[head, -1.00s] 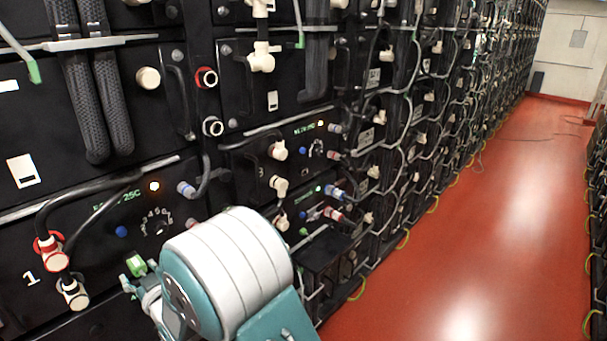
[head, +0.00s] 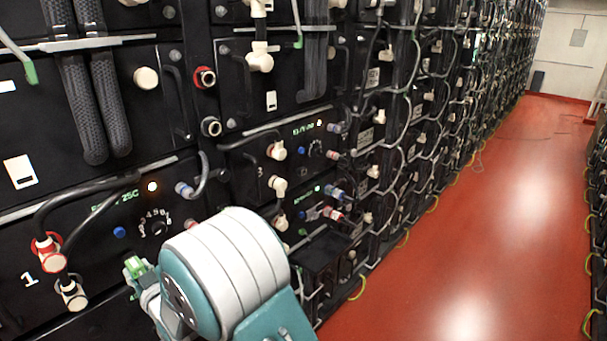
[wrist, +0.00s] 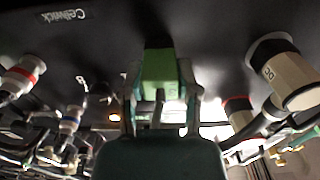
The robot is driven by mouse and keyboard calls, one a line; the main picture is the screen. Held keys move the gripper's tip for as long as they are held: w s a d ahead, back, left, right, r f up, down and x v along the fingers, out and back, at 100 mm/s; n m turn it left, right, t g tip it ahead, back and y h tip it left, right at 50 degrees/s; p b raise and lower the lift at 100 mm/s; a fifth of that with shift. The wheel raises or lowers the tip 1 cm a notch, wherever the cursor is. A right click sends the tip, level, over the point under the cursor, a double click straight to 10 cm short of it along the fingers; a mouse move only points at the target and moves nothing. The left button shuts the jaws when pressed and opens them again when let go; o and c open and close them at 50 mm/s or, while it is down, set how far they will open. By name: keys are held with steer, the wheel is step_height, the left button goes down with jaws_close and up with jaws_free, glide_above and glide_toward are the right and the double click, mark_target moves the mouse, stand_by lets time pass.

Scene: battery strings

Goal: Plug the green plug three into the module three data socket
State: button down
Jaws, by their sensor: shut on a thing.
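The green plug (head: 135,267) is in my gripper (head: 146,284), in front of the lower left panel in the head view. In the wrist view the green plug (wrist: 159,66) sits upright between the two fingers of my gripper (wrist: 160,90), which is shut on it. The far end of the plug meets a dark patch of the black panel; I cannot tell whether it touches or enters a socket. The module three data socket cannot be made out for certain. My wrist hides part of the panels.
A red-collared connector (head: 47,252) and a pale connector (head: 72,292) with black cables stick out left of my gripper. In the wrist view a large pale connector (wrist: 285,75) stands right and a red-banded one (wrist: 22,75) left. The red aisle floor (head: 480,220) is clear.

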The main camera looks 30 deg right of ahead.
steer(key=shift+v, duration=1.4)
stand_by(0.4)
steer(key=v, duration=0.5)
steer(key=shift+r, duration=0.1)
stand_by(0.5)
